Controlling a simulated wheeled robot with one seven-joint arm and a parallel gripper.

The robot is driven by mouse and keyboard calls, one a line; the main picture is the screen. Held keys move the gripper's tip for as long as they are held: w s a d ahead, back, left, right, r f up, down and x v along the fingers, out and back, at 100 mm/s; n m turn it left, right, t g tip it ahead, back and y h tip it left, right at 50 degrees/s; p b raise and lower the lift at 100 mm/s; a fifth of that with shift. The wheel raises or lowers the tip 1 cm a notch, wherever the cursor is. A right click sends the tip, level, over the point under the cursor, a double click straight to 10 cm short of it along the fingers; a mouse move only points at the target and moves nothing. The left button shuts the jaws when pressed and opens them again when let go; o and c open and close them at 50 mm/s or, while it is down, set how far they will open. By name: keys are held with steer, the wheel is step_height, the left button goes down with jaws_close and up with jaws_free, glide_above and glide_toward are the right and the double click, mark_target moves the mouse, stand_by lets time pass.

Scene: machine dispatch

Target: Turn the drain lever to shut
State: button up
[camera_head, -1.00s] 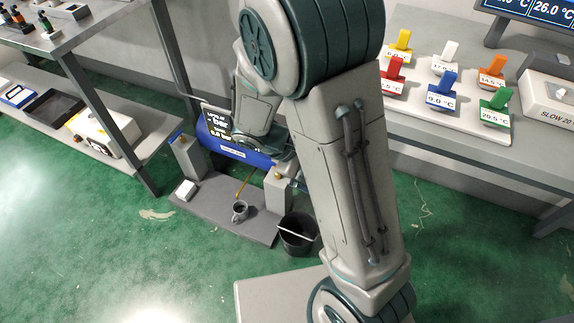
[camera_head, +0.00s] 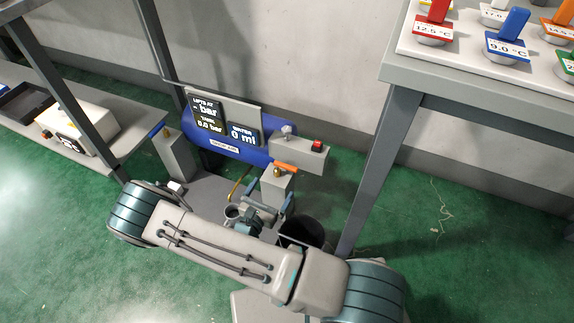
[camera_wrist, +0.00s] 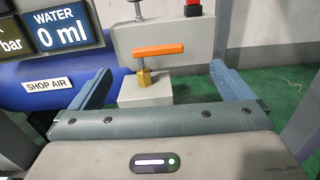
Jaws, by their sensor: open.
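An orange lever (camera_wrist: 158,50) lies crosswise on a brass valve stem (camera_wrist: 145,75) on top of a grey post (camera_wrist: 147,92). In the head view the orange lever (camera_head: 286,167) is at the right end of the blue tank. No drain label can be read on it. My gripper (camera_wrist: 160,72) is open, its two blue fingers spread to the left and right of the valve in the wrist view. The lever appears beyond the fingertips, apart from them. In the head view my gripper (camera_head: 269,196) is low in front of the post.
The blue SHOP AIR tank (camera_head: 225,146) carries displays reading 0.0 bar and 0 ml. A grey box with a red button (camera_head: 318,145) stands beside it. A cup (camera_head: 232,211) and dark bucket (camera_head: 302,232) are close to my arm. A bench leg (camera_head: 378,165) rises at right.

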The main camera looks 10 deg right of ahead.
mark_target(284, 168)
steer(key=shift+n, duration=0.3)
steer(key=b+x, duration=0.1)
steer(key=x, duration=0.3)
steer(key=f+b+x, duration=0.1)
steer(key=x, duration=0.3)
steer(key=b+x, duration=0.2)
steer(key=x, duration=0.2)
steer(key=shift+w+f, duration=0.15)
steer(key=shift+w, duration=0.3)
steer(key=shift+w+d, duration=0.4)
steer(key=shift+w, duration=0.1)
